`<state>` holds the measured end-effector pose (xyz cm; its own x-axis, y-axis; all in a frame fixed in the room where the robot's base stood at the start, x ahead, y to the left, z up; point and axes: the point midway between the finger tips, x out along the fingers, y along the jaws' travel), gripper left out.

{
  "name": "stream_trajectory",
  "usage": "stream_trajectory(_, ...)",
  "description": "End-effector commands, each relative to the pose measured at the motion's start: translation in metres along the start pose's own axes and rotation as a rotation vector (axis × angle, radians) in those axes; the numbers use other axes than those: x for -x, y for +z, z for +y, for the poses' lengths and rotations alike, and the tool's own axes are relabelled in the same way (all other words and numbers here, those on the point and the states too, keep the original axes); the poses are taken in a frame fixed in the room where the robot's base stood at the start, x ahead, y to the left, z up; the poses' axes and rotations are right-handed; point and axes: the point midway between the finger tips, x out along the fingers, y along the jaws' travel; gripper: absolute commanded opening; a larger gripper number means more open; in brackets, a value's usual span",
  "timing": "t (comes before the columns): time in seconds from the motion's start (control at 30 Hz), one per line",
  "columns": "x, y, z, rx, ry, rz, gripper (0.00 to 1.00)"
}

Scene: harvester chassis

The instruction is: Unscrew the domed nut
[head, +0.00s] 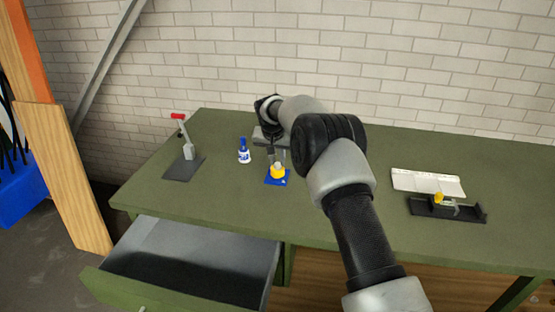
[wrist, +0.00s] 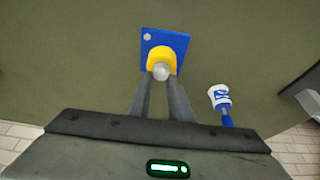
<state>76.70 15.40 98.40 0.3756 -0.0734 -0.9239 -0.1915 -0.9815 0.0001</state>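The domed nut (wrist: 161,72) is a small light-grey cap on a round yellow base (wrist: 162,57), which sits on a blue square plate (wrist: 177,42) on the bench. In the head view the nut (head: 278,167) and yellow base (head: 278,173) show near the middle of the bench. My gripper (wrist: 161,78) points down at the nut, with its two grey fingers apart and their tips close to either side of it. In the head view my gripper (head: 276,162) is just above the yellow base. Contact between the fingertips and the nut cannot be made out.
A white and blue bottle (head: 244,152) stands left of the plate; it also shows in the wrist view (wrist: 220,98). A red-handled clamp (head: 188,150) is farther left. A white tray (head: 428,183) and black fixture (head: 447,208) lie right. An open drawer (head: 190,260) juts out in front.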

Motion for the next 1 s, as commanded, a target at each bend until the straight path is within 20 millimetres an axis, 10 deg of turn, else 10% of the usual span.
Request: stream_trajectory(1.0,0.0016,-0.0012,0.0016,0.618,-0.262,-0.002,0.0)
